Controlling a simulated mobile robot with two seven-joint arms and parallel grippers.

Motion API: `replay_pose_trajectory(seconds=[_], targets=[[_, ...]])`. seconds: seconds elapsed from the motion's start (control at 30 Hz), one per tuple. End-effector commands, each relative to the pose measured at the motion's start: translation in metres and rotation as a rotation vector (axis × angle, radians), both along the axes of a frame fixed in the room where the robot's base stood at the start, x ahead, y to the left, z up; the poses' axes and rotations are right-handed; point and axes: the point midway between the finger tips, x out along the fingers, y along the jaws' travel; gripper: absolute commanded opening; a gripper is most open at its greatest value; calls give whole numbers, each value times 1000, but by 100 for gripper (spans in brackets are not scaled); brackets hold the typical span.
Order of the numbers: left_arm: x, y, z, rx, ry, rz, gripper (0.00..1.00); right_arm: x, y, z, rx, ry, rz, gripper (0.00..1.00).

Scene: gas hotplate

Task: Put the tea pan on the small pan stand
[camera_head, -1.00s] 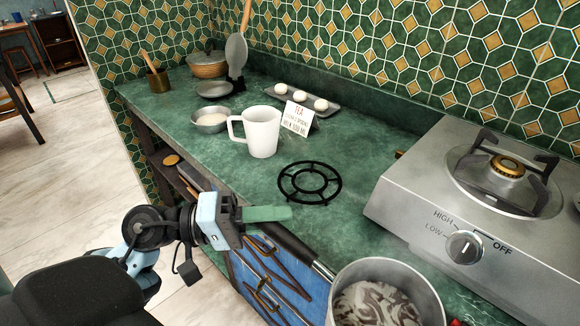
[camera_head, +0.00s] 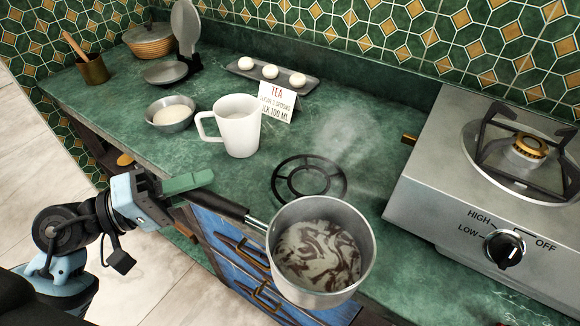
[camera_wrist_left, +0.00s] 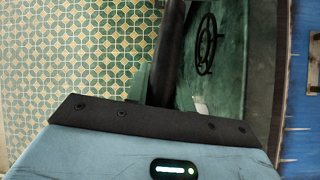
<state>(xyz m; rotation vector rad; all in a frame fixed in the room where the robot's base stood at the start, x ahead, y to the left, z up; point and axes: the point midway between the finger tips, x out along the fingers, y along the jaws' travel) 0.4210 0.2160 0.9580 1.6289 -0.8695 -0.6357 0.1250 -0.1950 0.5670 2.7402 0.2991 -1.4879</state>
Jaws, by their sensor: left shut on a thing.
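The tea pan (camera_head: 320,255) is a silver saucepan with a marbled brown and white liquid inside. My left gripper (camera_head: 192,186) is shut on its dark handle (camera_head: 222,205), which also shows in the left wrist view (camera_wrist_left: 167,60). The pan is held upright near the counter's front edge, with faint steam above it. The small pan stand (camera_head: 309,178) is a black round ring with spokes on the green counter, just behind the pan; the pan's rim comes close to its near side in the picture. The stand also shows in the left wrist view (camera_wrist_left: 206,44). My right gripper is not in view.
A white mug (camera_head: 238,128) and a tea card (camera_head: 277,102) stand left of and behind the stand. A gas hotplate (camera_head: 480,190) is at the right. A bowl (camera_head: 171,113) and a tray with white balls (camera_head: 268,79) are farther back.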

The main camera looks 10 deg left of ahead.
Motion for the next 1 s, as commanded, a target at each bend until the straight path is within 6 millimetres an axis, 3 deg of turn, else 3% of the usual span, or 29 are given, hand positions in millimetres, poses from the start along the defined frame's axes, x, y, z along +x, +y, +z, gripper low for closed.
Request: replay_pose_trajectory(seconds=[0.1,0.3,0.6,0.8,1.0], targets=[[0,0,2,-5,-1,0,0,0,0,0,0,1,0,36],[5,0,7,-8,-3,37,0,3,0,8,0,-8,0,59],[41,14,49,-16,-18,329,0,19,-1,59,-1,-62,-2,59],[54,22,78,-20,-17,474,0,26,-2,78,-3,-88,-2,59],[59,27,94,-19,-11,548,0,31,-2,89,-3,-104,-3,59]])
